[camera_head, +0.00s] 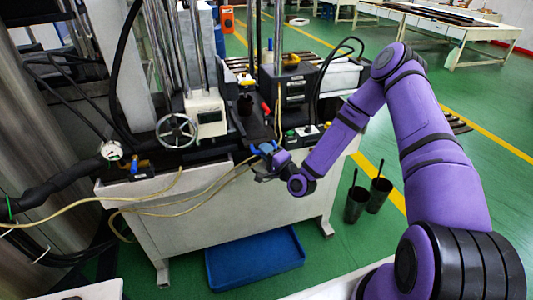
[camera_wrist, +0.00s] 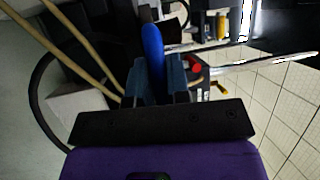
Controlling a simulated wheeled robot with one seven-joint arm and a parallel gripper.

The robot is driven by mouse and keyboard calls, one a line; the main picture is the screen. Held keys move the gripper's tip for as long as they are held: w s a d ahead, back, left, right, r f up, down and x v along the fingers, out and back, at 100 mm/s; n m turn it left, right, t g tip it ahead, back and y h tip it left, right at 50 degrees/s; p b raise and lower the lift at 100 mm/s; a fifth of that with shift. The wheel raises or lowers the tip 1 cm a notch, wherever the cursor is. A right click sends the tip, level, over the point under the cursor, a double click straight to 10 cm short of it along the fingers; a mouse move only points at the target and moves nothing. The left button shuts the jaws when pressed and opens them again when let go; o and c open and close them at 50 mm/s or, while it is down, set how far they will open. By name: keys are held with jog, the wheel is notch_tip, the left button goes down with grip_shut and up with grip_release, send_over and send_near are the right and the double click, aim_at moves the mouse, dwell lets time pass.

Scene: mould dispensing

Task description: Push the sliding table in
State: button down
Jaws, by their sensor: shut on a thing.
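My gripper (camera_head: 268,157) is at the front edge of the machine's white cabinet top, right of the handwheel. Its jaws are shut on a blue handle (camera_wrist: 153,48), which stands up between the fingers (camera_wrist: 156,82) in the wrist view. In the head view the blue handle (camera_head: 264,147) is small and partly covered by the gripper. A dark metal table surface (camera_head: 205,152) lies behind and to the left of the handle. I cannot clearly tell where the sliding table's edges are or how far out it stands.
A handwheel (camera_head: 177,131) and a gauge (camera_head: 111,150) are on the left. Yellowish hoses (camera_head: 150,207) hang across the white cabinet (camera_head: 225,208) close to my gripper. A blue tray (camera_head: 255,258) and two black cups (camera_head: 356,203) stand on the green floor.

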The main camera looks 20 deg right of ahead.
aim_at(252, 129)
jog(key=w, duration=1.1)
jog(key=shift+w+r, duration=0.1)
jog(key=shift+w, duration=0.1)
jog(key=c, duration=1.1)
grip_release()
jog(key=shift+w, duration=0.1)
jog(key=v, duration=1.1)
jog(key=shift+w, duration=0.1)
